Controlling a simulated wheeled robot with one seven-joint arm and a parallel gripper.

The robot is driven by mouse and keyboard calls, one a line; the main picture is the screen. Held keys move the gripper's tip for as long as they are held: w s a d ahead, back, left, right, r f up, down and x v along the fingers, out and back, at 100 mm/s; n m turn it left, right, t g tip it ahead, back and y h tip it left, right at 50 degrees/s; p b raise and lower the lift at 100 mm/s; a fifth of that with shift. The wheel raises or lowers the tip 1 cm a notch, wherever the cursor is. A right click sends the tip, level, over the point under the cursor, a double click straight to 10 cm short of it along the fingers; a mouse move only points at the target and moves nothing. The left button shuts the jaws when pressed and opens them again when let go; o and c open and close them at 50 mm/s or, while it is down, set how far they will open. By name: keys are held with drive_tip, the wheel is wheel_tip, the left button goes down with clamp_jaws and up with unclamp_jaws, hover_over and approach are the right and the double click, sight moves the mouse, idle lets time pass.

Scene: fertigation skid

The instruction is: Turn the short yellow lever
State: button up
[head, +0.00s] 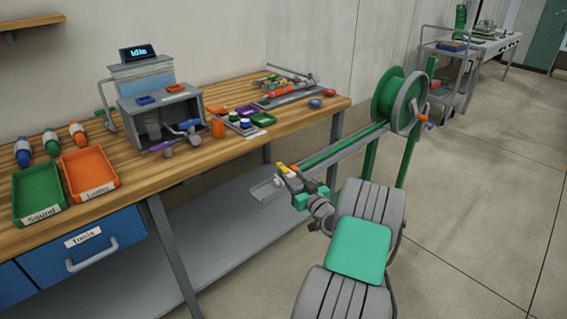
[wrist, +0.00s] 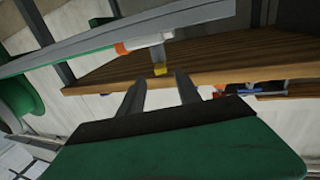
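The short yellow lever (head: 281,169) is at the near end of a long grey rail that carries a green hose. In the wrist view the lever (wrist: 160,70) is a small yellow block below a grey fitting, beside an orange collar (wrist: 122,48). My gripper (wrist: 160,77) is open, with one finger to each side of the lever in the picture. The fingertips are close to it, but I cannot tell whether they touch it or reach around it. In the head view my gripper (head: 287,178) is at the rail's end, and partly hides the fitting.
A green hose reel (head: 392,96) stands at the rail's far end. The wooden bench (head: 90,185) behind holds a green tray (head: 38,190), an orange tray (head: 90,173) and a grey unit with an "Idle" display (head: 139,52). The floor at right is open.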

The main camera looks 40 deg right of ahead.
sight(288, 172)
drive_tip(key=x, duration=0.5)
drive_tip(key=shift+w, duration=0.35)
clamp_jaws()
